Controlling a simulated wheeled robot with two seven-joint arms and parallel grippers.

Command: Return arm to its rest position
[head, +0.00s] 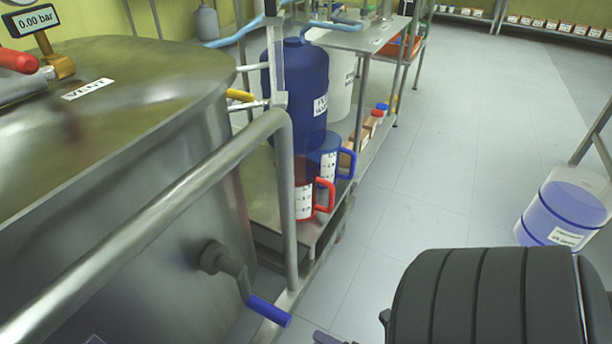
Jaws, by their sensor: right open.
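My right arm (490,300), dark and ribbed, fills the bottom right of the head view. Only small dark parts of my right gripper (352,333) show at the bottom edge, left of the arm. It is open, and I see nothing between its fingers. The gripper is over the floor, right of the blue valve handle (269,310) in the picture. Most of the gripper is cut off by the frame. My left gripper is not in view.
A steel vessel (130,170) with a rail (170,215) fills the left. A low shelf holds a red-handled jug (305,200), a blue-handled jug (328,155) and a blue drum (300,85). A clear container (565,210) with bluish liquid stands right. The middle floor is clear.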

